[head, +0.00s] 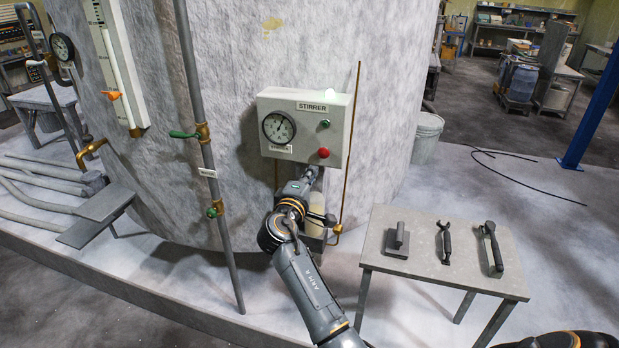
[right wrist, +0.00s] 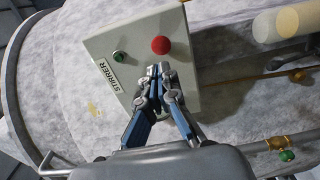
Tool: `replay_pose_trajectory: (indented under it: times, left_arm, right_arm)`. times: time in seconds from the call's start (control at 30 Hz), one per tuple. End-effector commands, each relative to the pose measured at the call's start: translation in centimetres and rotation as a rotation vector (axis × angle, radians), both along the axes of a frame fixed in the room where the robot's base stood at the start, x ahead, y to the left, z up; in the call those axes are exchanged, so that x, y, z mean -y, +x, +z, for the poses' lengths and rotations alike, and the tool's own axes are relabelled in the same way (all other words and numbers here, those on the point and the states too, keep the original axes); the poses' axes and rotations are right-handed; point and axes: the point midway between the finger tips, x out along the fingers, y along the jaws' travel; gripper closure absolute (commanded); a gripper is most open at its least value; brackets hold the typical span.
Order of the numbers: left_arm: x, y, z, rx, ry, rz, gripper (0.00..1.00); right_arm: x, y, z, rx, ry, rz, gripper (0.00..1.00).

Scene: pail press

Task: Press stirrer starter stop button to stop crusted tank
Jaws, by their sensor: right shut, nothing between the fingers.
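The stirrer starter is a pale box (head: 304,104) labelled STIRRER on the front of the large whitish, crusted tank (head: 330,45). It carries a red button (head: 323,153) at lower right, a green button (head: 325,123) above it and a round gauge (head: 279,127) at left. My right gripper (head: 309,174) is shut and empty, just below the box in the head view. In the right wrist view its closed fingertips (right wrist: 159,70) appear just below the red button (right wrist: 161,45), with a visible gap; the green button (right wrist: 120,57) is to their left. My left gripper is out of view.
A vertical pipe (head: 196,120) with a green-handled valve runs left of the box. A thin brass rod (head: 351,135) stands close to its right. A small table (head: 440,272) with several tools is at lower right. A bucket (head: 427,137) stands behind. Open floor lies to the right.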

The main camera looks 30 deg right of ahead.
Motion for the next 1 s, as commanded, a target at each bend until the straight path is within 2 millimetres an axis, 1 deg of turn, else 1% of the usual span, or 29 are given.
replay_pose_trajectory:
  times: [0.3,0.5,0.7,1.0]
  left_arm:
    - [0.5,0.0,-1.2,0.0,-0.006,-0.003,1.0]
    - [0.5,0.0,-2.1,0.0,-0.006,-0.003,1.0]
    - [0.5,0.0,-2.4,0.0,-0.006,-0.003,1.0]
    - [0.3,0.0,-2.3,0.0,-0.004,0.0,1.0]
  right_arm:
    - [3.4,2.8,-0.2,0.0,0.0,0.0,1.0]
    - [4.9,4.2,-0.3,0.0,0.001,0.0,1.0]
    - [5.5,4.7,-0.1,0.0,0.003,0.002,1.0]
    - [5.5,4.7,-0.1,-0.001,0.002,0.002,1.0]
